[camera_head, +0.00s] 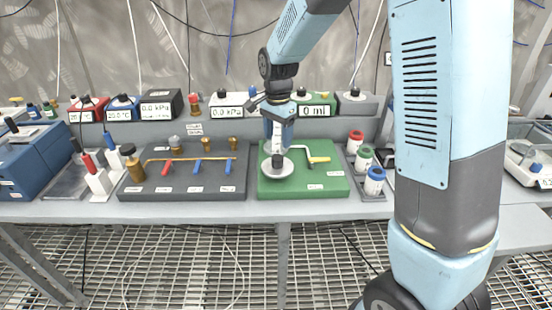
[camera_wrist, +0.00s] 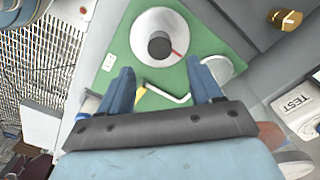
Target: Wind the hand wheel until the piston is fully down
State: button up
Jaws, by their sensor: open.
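A green board (camera_head: 330,183) lies on the bench and also shows in the wrist view (camera_wrist: 118,50). On its left part is a pale round disc (camera_head: 268,176) with a dark hub, apparently the hand wheel. The wrist view shows this disc (camera_wrist: 143,25) with a red line running from its hub. A white bent rod with a yellow end (camera_head: 318,159) lies to its right; it also shows in the wrist view (camera_wrist: 178,98). My gripper (camera_wrist: 161,82) is open, its blue fingers apart and holding nothing. In the head view my gripper (camera_head: 279,141) is above the board. I cannot make out the piston.
A dark panel (camera_head: 215,185) with red and blue levers lies left of the board. Display boxes line the back shelf, one reading "0 ml" (camera_head: 316,111). A narrow strip of bench front edge (camera_head: 230,211) is clear.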

aim_at(277, 157)
notch_tip(277, 157, down, 9)
jog(key=shift+r, duration=0.2)
dwell(0.3)
jog(key=c, duration=1)
jog(key=shift+a+r, duration=0.1)
jog(key=shift+a, duration=0.1)
jog(key=shift+c, duration=0.2)
jog(key=shift+d, duration=0.1)
